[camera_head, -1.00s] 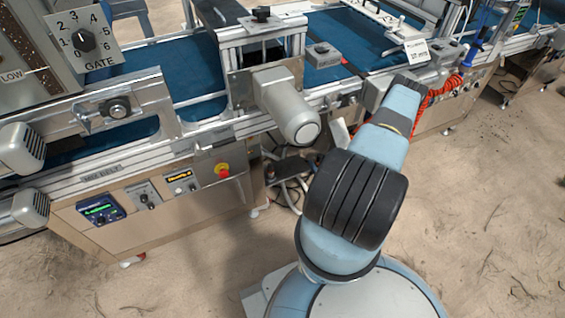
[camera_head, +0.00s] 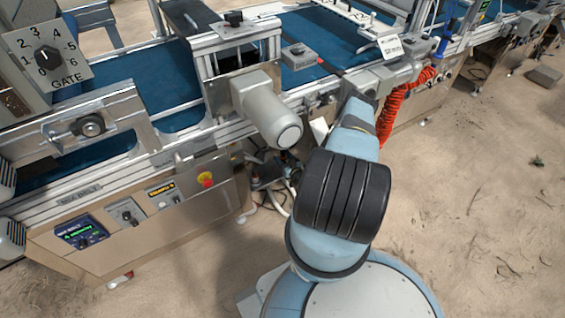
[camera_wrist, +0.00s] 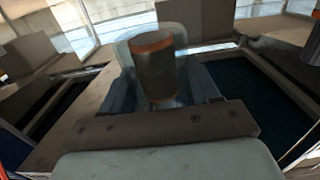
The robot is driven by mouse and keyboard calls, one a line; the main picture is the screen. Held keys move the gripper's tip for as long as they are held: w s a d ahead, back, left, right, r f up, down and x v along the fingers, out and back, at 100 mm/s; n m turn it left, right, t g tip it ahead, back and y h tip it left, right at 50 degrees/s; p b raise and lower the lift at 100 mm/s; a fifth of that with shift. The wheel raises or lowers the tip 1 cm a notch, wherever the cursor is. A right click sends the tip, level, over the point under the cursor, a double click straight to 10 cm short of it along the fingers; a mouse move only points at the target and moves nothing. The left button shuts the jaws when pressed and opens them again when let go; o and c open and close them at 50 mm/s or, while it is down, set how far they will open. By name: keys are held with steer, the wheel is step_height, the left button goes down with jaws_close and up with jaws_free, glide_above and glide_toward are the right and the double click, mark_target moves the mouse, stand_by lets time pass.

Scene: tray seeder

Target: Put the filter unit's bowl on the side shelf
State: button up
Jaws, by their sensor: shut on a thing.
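In the wrist view, my gripper (camera_wrist: 160,95) is shut on a clear, bluish bowl (camera_wrist: 127,58). A dark cylinder with an orange-brown rim (camera_wrist: 155,75) shows at the bowl, upright in the picture and slightly blurred. I cannot tell whether the cylinder is inside the bowl or behind its wall. The lower part of the bowl and the finger contacts are partly hidden by the gripper's dark crossbar. In the head view, my arm hides the gripper and the bowl. I cannot pick out the side shelf with certainty in either view.
A blue-belted seeder line runs across the head view, with a grey motor (camera_head: 266,108) jutting out beside my arm. A red coiled hose (camera_head: 392,108) hangs by the machine. A red stop button (camera_head: 206,180) is on the front panel. The sandy floor at right is mostly clear.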

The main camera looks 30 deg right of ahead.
mark_target(282, 161)
steer(key=shift+w+f, duration=0.35)
steer(key=shift+f, duration=0.1)
steer(key=shift+w+f, duration=0.2)
steer(key=shift+f, duration=1.5)
steer(key=o, duration=1.1)
steer(key=s, duration=1.2)
steer(key=shift+d, duration=0.15)
